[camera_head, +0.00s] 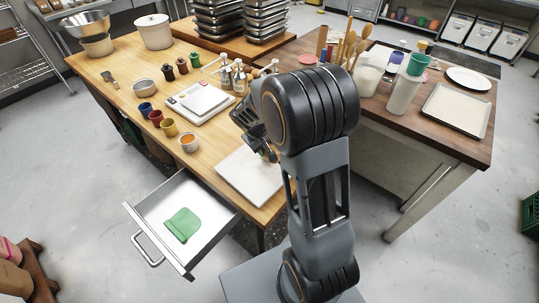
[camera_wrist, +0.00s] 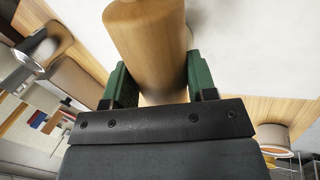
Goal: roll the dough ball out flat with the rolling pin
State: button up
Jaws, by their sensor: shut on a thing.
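In the wrist view, my gripper (camera_wrist: 158,78) is shut on the wooden rolling pin (camera_wrist: 147,40), with a green finger on each side of it. The pin extends toward the top of that view, over a white board (camera_wrist: 250,50). In the head view, the white board (camera_head: 248,182) lies at the front right of the light wooden table. My gripper (camera_head: 266,152) is above the board's back edge there, mostly hidden by my arm. I cannot make out the dough ball in either view; the pin or my arm may hide it.
A drawer (camera_head: 208,211) stands open at the table's front with a green cloth (camera_head: 183,225) inside. A bowl of orange filling (camera_head: 189,142), coloured cups (camera_head: 156,118) and a scale (camera_head: 201,100) stand left of the board. Bottles (camera_head: 239,77) stand behind it. A darker counter (camera_head: 440,133) is at right.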

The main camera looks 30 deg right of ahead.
jog(key=shift+s+f, duration=0.15)
